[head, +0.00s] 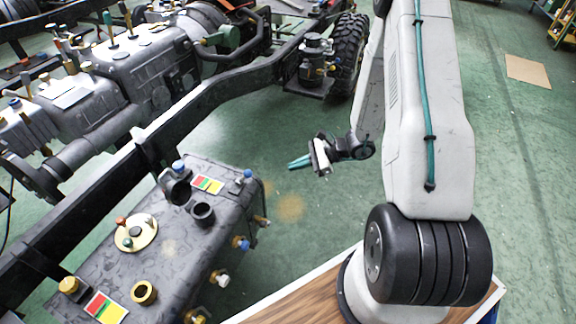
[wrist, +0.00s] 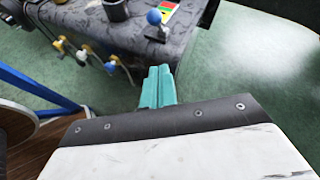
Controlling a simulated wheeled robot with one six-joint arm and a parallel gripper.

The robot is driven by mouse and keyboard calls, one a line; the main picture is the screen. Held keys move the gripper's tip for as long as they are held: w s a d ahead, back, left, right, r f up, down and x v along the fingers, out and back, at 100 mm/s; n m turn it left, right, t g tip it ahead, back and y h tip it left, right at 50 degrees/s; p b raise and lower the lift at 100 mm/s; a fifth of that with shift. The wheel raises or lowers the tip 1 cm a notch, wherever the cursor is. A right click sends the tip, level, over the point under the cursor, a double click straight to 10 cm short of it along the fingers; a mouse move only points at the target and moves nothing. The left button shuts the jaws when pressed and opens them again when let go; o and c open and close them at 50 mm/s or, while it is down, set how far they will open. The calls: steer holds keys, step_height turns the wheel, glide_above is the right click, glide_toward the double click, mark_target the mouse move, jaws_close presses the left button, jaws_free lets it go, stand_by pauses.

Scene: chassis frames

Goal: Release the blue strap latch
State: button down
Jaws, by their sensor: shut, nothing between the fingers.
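On the dark tank (head: 165,250), a small grey latch with a blue knob (head: 248,175) stands at the corner nearest my gripper. It also shows in the wrist view (wrist: 154,18), just beyond my fingers. Another blue knob (head: 179,165) sits on a black fitting farther left; I cannot tell for certain which is the strap latch. My gripper (head: 299,162) has teal fingers, pressed together and empty. It hangs right of the tank over the floor, apart from both knobs. The fingers also show in the wrist view (wrist: 158,87), pointing toward the tank's end.
Several valves, one blue (head: 240,243) and one white (head: 220,277), stick out of the tank's side. A black cup (head: 203,213) stands on top. The chassis rail (head: 215,90) runs behind, toward a tyre (head: 349,48). The green floor right of the tank is clear.

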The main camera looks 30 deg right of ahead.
mark_target(246, 176)
steer(key=w+a+f, duration=0.2)
steer(key=w+a, duration=0.2)
steer(key=a, duration=0.6)
steer(key=shift+w+f, duration=0.15)
steer(key=shift+w, duration=0.2)
steer(key=shift+w+d, duration=0.1)
